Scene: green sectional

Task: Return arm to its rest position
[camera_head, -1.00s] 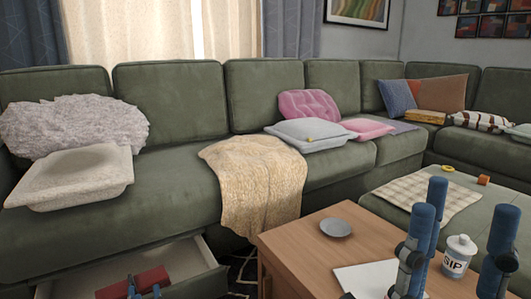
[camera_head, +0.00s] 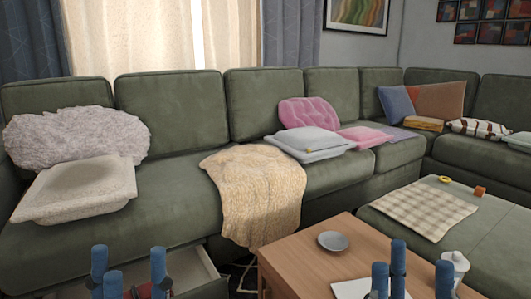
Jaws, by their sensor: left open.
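My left gripper (camera_head: 131,265) is at the bottom left in the head view, its blue fingers pointing up and spread apart. It is in front of an open drawer (camera_head: 205,275) under the sofa. A red object (camera_head: 137,291) shows low between its fingers, mostly hidden; I see no grip on it. My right gripper (camera_head: 418,268) is at the bottom right, blue fingers upright and spread, with nothing visible between them. It is in front of the wooden coffee table. The arms behind both grippers are out of the picture.
The coffee table (camera_head: 298,262) holds a grey dish (camera_head: 332,241), white paper (camera_head: 350,289) and a white jar (camera_head: 456,262), partly hidden by a right finger. A green ottoman (camera_head: 490,235) stands at right. The green sofa (camera_head: 165,205) carries pillows and a beige throw (camera_head: 255,190).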

